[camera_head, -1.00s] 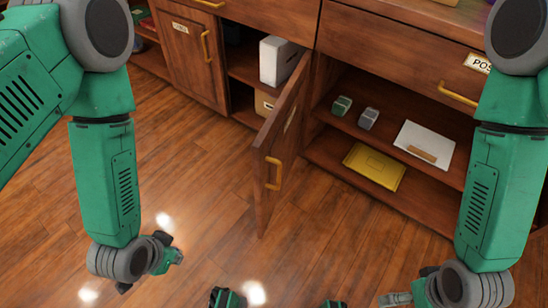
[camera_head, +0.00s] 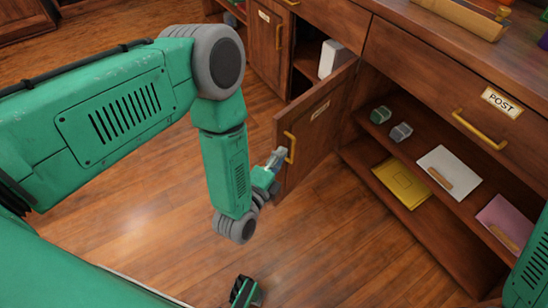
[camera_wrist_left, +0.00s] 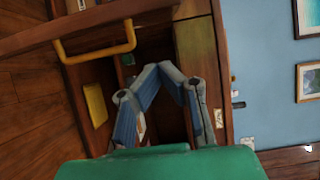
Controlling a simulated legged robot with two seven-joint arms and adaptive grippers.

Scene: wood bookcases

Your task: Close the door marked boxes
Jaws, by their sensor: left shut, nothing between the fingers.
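The open cabinet door (camera_head: 310,125) stands out from the bookcase, hinged on its right side. It carries a small pale label (camera_head: 320,110), too small to read, and a brass handle (camera_head: 290,148) near its free edge. Behind it the compartment is partly hidden, with a white box (camera_head: 332,58) inside. My left gripper (camera_head: 277,158) is shut and empty, close beside the handle and free edge; I cannot tell whether it touches. In the left wrist view my left fingers (camera_wrist_left: 172,68) meet at their tips. My right gripper is out of view.
A closed door (camera_head: 268,45) stands further left. The wooden floor (camera_head: 330,255) in front is clear.

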